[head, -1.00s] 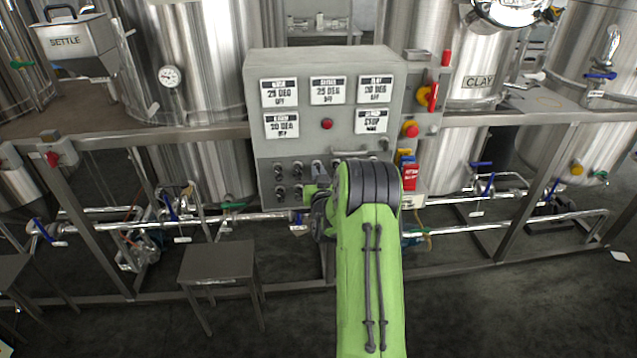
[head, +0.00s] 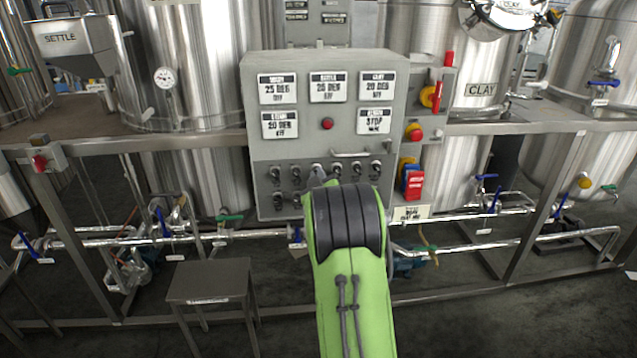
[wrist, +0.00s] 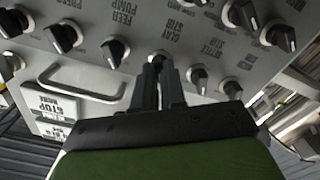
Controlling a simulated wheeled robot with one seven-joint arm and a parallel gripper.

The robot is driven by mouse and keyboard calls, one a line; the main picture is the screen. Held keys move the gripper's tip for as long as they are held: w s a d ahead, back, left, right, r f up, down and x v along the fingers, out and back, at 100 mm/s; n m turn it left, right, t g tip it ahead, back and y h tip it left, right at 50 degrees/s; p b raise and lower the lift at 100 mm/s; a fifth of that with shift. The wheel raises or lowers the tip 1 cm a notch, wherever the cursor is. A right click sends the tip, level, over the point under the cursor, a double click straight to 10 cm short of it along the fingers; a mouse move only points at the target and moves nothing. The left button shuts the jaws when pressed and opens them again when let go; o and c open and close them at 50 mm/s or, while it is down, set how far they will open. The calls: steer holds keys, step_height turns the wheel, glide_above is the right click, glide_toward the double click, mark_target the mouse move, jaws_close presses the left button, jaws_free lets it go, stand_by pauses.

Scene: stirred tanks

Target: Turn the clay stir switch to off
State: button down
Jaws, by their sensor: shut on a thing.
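The clay stir switch (wrist: 158,56) is a small dark knob on the grey control panel (head: 258,155). In the wrist view the label "CLAY STIR" (wrist: 168,36) reads upside down just above it. My gripper (wrist: 160,72) is shut on this switch, with its two dark fingers either side of the knob. The fingers hide most of the knob, so I cannot tell which way it points. In the head view my arm covers the lower middle of the panel and hides part of the knob rows.
Neighbouring knobs sit close by, feed pump (wrist: 115,48) on the left and another stir knob (wrist: 198,77) on the right. A metal handle (head: 351,154) stands out from the panel. A red emergency-style button (head: 414,132) is at the panel's right. A steel stool (head: 209,280) stands below left.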

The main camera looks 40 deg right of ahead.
stand_by(0.3)
steer(key=c, duration=1.2)
jaws_free()
steer(key=b+v, duration=0.1)
steer(key=v, duration=1.5)
steer(key=shift+w+a, duration=0.1)
steer(key=shift+w, duration=0.05)
